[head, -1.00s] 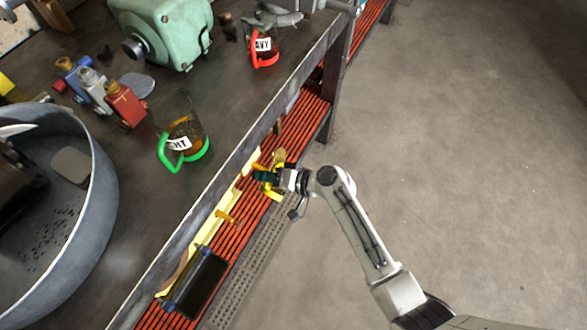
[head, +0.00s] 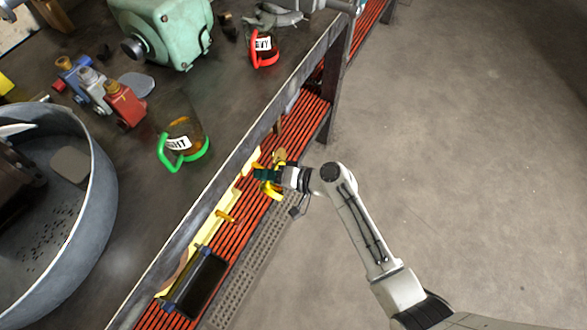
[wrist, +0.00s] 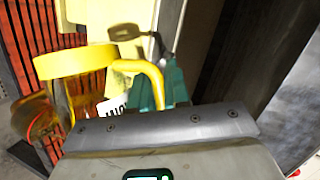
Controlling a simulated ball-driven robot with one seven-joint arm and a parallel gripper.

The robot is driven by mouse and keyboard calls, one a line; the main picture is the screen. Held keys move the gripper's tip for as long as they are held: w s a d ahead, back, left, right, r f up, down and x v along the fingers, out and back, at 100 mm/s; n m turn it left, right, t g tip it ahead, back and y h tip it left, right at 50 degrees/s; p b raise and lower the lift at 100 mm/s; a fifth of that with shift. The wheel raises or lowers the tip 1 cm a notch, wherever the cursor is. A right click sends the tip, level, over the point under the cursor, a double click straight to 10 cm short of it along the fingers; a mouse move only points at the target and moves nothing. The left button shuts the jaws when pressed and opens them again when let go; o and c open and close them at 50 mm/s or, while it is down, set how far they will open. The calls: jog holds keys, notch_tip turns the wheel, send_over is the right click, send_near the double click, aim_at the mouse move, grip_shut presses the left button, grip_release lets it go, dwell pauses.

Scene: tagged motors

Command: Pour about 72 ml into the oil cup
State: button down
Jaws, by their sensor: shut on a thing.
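My gripper (head: 266,175) is low beside the bench edge, above the red slatted lower shelf. In the wrist view its green fingers (wrist: 171,86) are shut on the yellow handle of a clear jug (wrist: 75,62) with a yellow rim. The jug's white label (wrist: 112,106) is partly hidden, and its liquid level is unclear. Blue (head: 73,75), grey (head: 94,88) and red (head: 124,102) blocks with brass-coloured tops stand on the bench. I cannot tell which thing is the oil cup.
A green-handled jug (head: 183,150), its label ending "GHT", and a red-handled jug (head: 264,48) stand on the bench. A green motor (head: 168,32) is behind, and a large grey round pan (head: 105,185) is at left. A dark tray (head: 203,285) lies below. Floor at right is clear.

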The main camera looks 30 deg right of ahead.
jog(key=shift+w+d+r+m, duration=0.1)
jog(key=shift+d+m, duration=0.05)
jog(key=shift+m, duration=0.15)
dwell(0.9)
jog(key=shift+s+a+f+n+h, duration=0.2)
jog(key=shift+s+a+f+n, duration=0.1)
jog(key=shift+a+n, duration=0.15)
jog(key=shift+s+a+f+n+h, duration=0.25)
jog(key=shift+a+n, duration=0.1)
jog(key=shift+a, duration=0.1)
jog(key=f+n, duration=0.1)
jog(key=a+f+n+h+b, duration=0.1)
jog(key=f+h+b, duration=0.1)
jog(key=shift+s+a+f+n+t, duration=0.1)
jog(key=shift+s+a+n+t, duration=0.2)
jog(key=shift+s+n+t, duration=0.1)
